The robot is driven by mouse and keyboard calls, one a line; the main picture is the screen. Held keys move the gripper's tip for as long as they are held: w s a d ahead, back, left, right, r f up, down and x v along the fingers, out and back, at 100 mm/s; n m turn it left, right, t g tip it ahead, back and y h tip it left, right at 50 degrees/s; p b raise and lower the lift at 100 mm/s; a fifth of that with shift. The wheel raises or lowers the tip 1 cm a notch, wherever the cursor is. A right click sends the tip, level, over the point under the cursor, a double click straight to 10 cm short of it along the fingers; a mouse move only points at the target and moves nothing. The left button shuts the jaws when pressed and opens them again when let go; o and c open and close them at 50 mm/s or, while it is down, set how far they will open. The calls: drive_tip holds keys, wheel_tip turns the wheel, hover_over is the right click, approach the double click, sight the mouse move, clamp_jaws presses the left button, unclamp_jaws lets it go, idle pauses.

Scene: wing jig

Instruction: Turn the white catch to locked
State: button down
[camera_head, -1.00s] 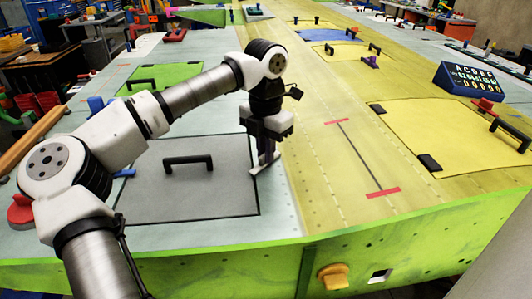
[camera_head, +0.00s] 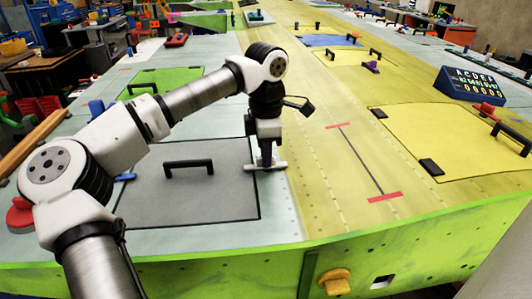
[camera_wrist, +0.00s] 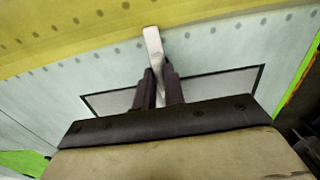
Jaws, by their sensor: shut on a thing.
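The white catch (camera_head: 279,165) is a small flat bar at the right edge of the grey panel (camera_head: 215,205). It lies nearly level across the picture, its left end over the panel's dark border and its right end on the pale skin. My gripper (camera_head: 266,157) points down from above and is shut on the catch. In the wrist view, the catch (camera_wrist: 153,45) sticks out beyond my two dark fingers (camera_wrist: 160,80), which sit on either side of it. The fingers hide its middle. No lock marking is readable.
A black handle (camera_head: 189,168) stands up on the grey panel, left of my gripper. The yellow strip with a dark line (camera_head: 362,160) to the right is flat and clear. A yellow knob (camera_head: 335,281) sits on the green front edge.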

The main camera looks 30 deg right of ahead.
idle(0.4)
drive_tip(key=c, duration=1.5)
unclamp_jaws()
wheel_tip(320, 180, up, 14)
drive_tip(key=shift+f+b, duration=0.1)
drive_tip(key=shift+b, duration=0.9)
